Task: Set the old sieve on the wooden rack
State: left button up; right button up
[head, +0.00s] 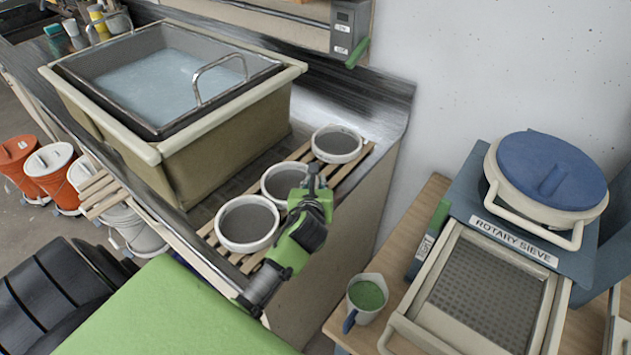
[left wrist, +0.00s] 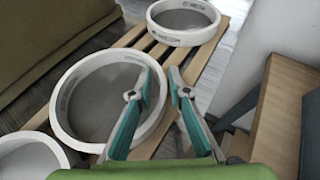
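Three round white-rimmed sieves with grey mesh sit in a row on the slatted wooden rack (head: 253,261): a near one (head: 247,224), a middle one (head: 276,188) and a far one (head: 337,144). I cannot tell which is the old sieve. My left gripper (head: 315,172) is at the right side of the middle sieve. In the left wrist view, its two teal fingers (left wrist: 160,72) are apart, with the right rim of the middle sieve (left wrist: 100,95) showing between them. I cannot tell whether they touch it. My right gripper is not in view.
A water-filled sink tub (head: 160,90) stands behind the rack. At right, a wooden table (head: 425,212) holds the rotary sieve machine (head: 485,290), its blue lid (head: 550,165) and a jug of green glaze (head: 367,297). Orange and white buckets (head: 50,170) stand at the left.

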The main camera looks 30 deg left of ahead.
pick_arm(q)
jog(key=shift+d+r, duration=0.1)
jog(key=shift+r, duration=0.05)
jog(key=b+v, duration=0.1)
jog(key=v, duration=1.1)
